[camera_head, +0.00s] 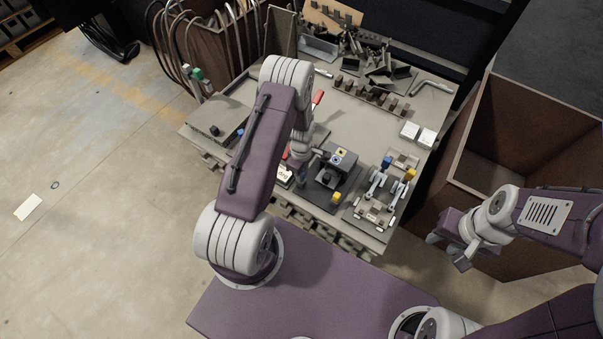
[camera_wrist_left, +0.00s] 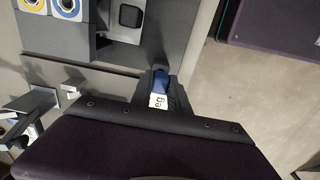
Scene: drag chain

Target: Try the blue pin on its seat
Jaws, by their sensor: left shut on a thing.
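My left gripper (camera_head: 300,178) is low over the front of the workbench, largely hidden by its own arm in the head view. In the left wrist view its dark jaws (camera_wrist_left: 161,88) are shut on a blue piece, which I take as the blue pin (camera_wrist_left: 161,78). A white lettered tag (camera_wrist_left: 157,101) shows beside it. A dark block (camera_head: 341,158) carries a yellow-ringed seat (camera_wrist_left: 33,4) and a blue-ringed seat (camera_wrist_left: 67,8). The held pin is apart from the blue-ringed seat. My right gripper (camera_head: 447,251) is open and empty, away from the bench.
A clamp fixture (camera_head: 377,205) with blue and yellow handles stands right of the block. A yellow piece (camera_head: 336,198) sits in front of the block. White boxes (camera_head: 418,133) and metal parts lie behind. A large brown bin (camera_head: 478,150) stands right.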

